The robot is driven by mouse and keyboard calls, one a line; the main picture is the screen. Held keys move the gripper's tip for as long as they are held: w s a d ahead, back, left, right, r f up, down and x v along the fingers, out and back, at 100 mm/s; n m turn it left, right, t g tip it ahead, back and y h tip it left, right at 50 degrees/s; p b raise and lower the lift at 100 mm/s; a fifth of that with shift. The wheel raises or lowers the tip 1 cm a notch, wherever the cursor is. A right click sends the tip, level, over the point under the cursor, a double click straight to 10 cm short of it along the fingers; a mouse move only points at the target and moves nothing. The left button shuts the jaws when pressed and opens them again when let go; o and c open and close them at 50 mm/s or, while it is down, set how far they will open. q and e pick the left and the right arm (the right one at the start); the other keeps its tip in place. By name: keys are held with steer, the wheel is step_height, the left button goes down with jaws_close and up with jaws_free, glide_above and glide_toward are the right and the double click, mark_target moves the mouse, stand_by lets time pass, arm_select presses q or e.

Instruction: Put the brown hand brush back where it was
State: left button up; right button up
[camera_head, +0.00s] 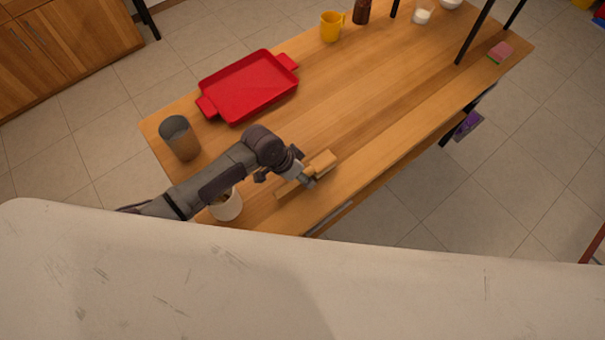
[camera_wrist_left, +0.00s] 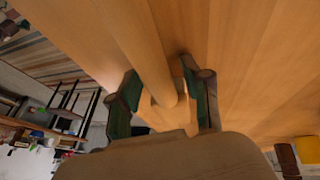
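The brown hand brush (camera_head: 322,162) is a light wooden piece near the front edge of the wooden table (camera_head: 390,90). My left gripper (camera_head: 306,180) is low over it and hides its middle. In the left wrist view, a rounded wooden handle (camera_wrist_left: 130,45) runs between the two green-padded fingers of my left gripper (camera_wrist_left: 162,85). The fingers stand apart on either side of it, and I cannot tell whether they press on it. My right gripper is not in view.
A red tray (camera_head: 248,88) lies at the table's left, with a grey-and-brown cup (camera_head: 180,138) nearby. A white cup (camera_head: 227,206) stands beside my left arm. A yellow mug (camera_head: 332,27) is at the back. The middle of the table is clear.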

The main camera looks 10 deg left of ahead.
arm_select(q)
steer(key=shift+r, duration=0.1)
steer(key=v, duration=1.2)
steer(key=shift+b, duration=0.3)
steer(key=shift+d, duration=0.1)
